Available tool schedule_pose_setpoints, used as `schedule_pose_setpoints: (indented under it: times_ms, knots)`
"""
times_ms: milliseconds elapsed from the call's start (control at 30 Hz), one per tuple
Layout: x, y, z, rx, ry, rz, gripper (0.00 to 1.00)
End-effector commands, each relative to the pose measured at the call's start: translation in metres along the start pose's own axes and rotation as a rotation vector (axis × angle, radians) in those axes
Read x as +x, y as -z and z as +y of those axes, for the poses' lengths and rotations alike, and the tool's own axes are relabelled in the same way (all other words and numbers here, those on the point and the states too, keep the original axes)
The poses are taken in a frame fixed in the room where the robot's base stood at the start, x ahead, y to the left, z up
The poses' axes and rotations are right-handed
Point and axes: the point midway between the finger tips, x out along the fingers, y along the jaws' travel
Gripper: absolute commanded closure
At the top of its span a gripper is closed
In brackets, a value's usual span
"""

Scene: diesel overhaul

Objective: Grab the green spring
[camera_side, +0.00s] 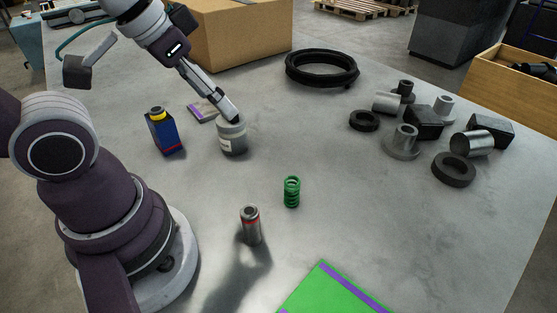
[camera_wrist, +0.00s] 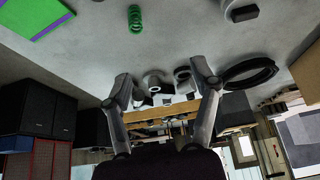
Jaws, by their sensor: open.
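The green spring (camera_side: 291,191) stands upright on the grey table in the side view, right of the table's middle line and apart from other things. It also shows at the top of the wrist view (camera_wrist: 135,18), beyond the fingertips. My gripper (camera_side: 234,118) is up and left of the spring in the side view, its tip overlapping the top of a grey jar (camera_side: 232,142); I cannot tell whether they touch. In the wrist view my gripper (camera_wrist: 163,78) has its two fingers wide apart with nothing held between them.
A silver can with a red band (camera_side: 250,226) stands near the spring, lower left. A green folder (camera_side: 330,293) lies at the front. Several metal parts, including a black ring (camera_side: 453,170), stand at right.

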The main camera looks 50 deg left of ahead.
Motion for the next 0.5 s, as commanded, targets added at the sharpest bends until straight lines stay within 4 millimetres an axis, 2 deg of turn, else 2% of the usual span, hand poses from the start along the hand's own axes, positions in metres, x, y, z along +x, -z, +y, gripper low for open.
schedule_pose_setpoints:
  times_ms: [167, 267, 400, 500]
  knots:
    - [0.002, 0.003, 0.001, 0.027, -0.003, -0.015, 0.39]
    - [0.015, 0.012, 0.006, 0.153, -0.022, -0.077, 0.39]
    - [0.052, 0.029, 0.019, 0.432, -0.094, -0.194, 0.39]
    - [0.083, 0.034, 0.030, 0.612, -0.166, -0.259, 0.39]
